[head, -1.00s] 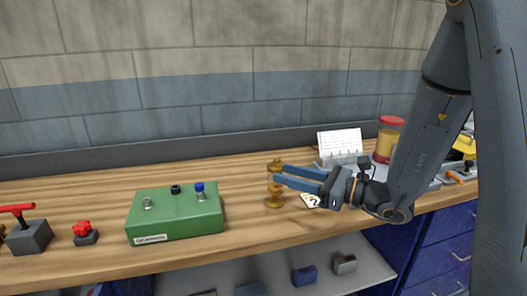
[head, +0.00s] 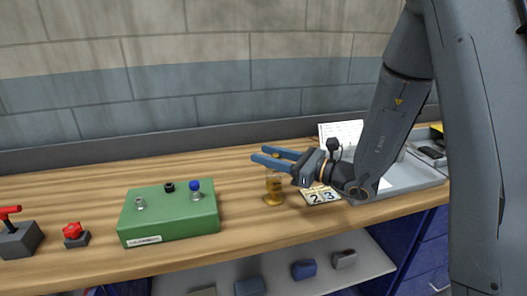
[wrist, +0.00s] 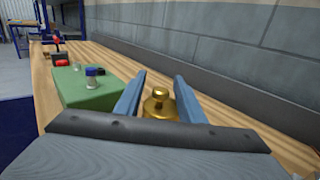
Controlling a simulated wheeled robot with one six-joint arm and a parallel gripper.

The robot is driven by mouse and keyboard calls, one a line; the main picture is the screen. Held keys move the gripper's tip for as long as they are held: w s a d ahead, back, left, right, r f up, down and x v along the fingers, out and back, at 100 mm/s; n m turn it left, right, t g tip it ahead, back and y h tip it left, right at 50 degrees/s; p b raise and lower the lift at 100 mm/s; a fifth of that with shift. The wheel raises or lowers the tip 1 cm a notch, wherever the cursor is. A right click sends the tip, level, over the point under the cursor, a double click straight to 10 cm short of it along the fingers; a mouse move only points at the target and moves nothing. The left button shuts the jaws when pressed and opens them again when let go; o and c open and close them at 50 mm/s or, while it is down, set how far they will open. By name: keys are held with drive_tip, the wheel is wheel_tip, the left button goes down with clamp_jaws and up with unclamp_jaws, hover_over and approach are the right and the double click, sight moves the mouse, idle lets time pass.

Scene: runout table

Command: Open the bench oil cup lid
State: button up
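The brass oil cup (head: 273,189) stands upright on the wooden bench, right of the green box. My gripper (head: 259,153) is open, its two blue fingers level with the cup's top and reaching leftward past it. In the head view the fingers partly hide the top. In the wrist view the cup (wrist: 160,106) shows between the fingers of my gripper (wrist: 160,76), with a gap on each side. Its round lid with a small knob appears to sit down on the cup. Nothing is held.
The green box (head: 168,222) with several small fittings stands left of the cup. A red star knob (head: 73,230) and a red-handled lever (head: 18,238) are farther left. A number card (head: 321,195) and a grey tray (head: 405,181) lie right. The wall runs behind the bench.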

drive_tip(key=shift+w+a, duration=0.4)
drive_tip(key=shift+a, duration=0.2)
clamp_jaws()
